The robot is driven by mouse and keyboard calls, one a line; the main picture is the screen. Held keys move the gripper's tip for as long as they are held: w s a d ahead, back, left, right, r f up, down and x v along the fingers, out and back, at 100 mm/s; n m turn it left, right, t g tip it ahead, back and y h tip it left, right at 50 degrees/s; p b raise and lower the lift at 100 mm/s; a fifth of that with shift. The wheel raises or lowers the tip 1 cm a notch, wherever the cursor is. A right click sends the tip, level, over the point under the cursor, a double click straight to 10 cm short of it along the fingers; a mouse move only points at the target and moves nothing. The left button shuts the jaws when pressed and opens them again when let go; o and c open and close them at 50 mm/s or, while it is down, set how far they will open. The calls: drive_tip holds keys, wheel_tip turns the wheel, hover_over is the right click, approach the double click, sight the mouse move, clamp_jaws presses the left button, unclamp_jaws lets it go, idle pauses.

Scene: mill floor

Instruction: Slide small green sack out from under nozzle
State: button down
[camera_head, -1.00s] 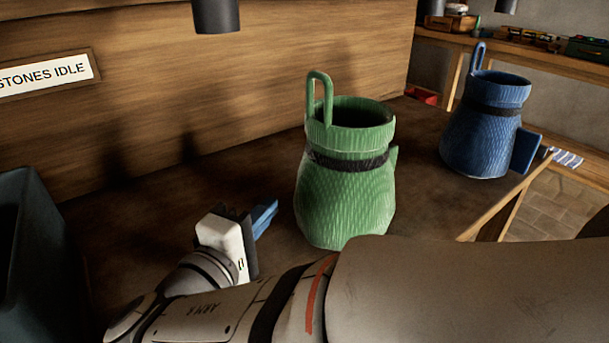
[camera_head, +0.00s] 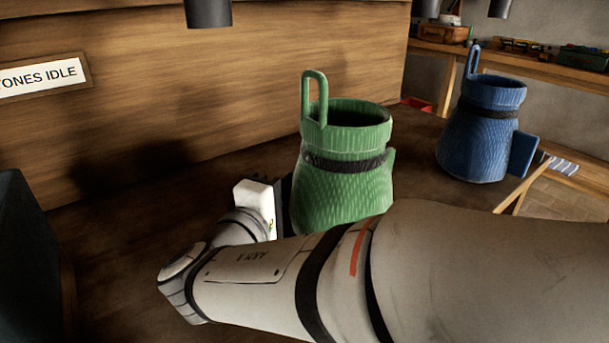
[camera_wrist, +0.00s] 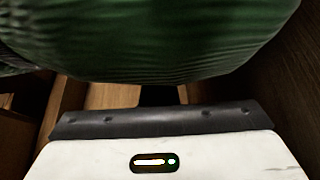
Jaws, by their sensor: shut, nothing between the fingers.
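The green sack (camera_head: 345,185) stands upright and open-topped on the dark wooden bench, with a loop handle and a dark band round its neck. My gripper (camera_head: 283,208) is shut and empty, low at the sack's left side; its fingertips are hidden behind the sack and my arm. In the wrist view the sack (camera_wrist: 160,45) fills the top, right in front of my gripper (camera_wrist: 160,95). I cannot tell whether they touch. A dark nozzle (camera_head: 208,10) hangs at the upper left, left of the sack in the picture.
Two more nozzles (camera_head: 426,8) (camera_head: 498,8) hang at the top right. A dark bin (camera_head: 30,270) is at the left. A wooden wall (camera_head: 240,90) with a sign (camera_head: 40,80) runs behind. Bench (camera_head: 120,230) is bare left of my gripper.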

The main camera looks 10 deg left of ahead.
sight(305, 213)
drive_tip(key=s+d, duration=0.1)
drive_tip(key=s+d+b, duration=0.1)
drive_tip(key=d, duration=0.1)
drive_tip(key=s+d, duration=0.1)
drive_tip(key=d, duration=0.1)
drive_tip(key=shift+b, duration=0.3)
drive_tip(key=shift+s+a, duration=0.1)
